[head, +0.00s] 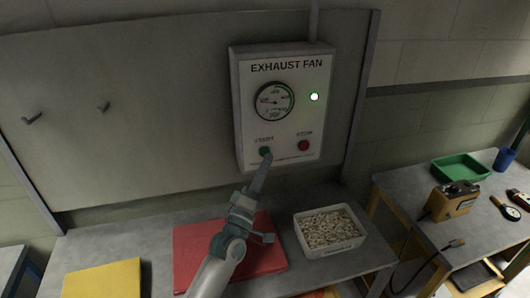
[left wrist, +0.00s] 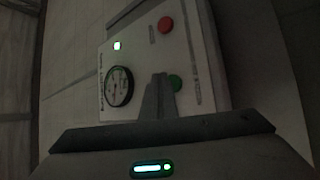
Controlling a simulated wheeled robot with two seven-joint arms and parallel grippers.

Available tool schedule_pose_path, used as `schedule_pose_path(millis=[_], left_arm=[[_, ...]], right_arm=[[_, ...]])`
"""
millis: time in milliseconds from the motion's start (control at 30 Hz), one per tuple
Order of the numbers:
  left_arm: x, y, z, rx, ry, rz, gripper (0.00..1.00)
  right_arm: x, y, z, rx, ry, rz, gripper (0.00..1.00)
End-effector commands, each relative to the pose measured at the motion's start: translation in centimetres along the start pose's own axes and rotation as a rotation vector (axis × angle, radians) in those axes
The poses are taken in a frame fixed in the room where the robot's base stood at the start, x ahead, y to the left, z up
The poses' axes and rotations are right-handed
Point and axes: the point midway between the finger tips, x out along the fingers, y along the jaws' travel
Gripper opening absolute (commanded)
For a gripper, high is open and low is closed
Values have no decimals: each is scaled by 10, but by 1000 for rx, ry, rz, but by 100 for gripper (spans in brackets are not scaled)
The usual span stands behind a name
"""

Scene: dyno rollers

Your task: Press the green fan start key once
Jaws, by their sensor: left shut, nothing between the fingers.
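The exhaust fan box (head: 284,110) is mounted on the wall panel above the bench. Its green start key (head: 264,151) is at the lower left of the box, and the red stop key (head: 303,145) is to its right. A lamp (head: 314,97) on the box is lit pale green. My left gripper (head: 267,158) is shut and empty, its tips at the lower edge of the green key; I cannot tell whether they touch it. In the left wrist view the fingers (left wrist: 158,95) stand beside the green key (left wrist: 175,83) and partly cover it. My right gripper is not in view.
On the bench below lie a red folder (head: 195,250), a yellow folder (head: 102,279) and a white bin (head: 329,231) of small pale pieces. A side table at right holds a green tray (head: 461,168) and a tan device (head: 451,201).

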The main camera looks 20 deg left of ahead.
Motion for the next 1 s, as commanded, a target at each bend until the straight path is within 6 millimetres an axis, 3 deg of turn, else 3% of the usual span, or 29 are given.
schedule_pose_path(millis=[367,1000], left_arm=[[-4,3,3,-1,-1,-2,0],[-35,25,25,1,0,-1,0]], right_arm=[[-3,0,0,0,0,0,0],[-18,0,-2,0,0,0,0]])
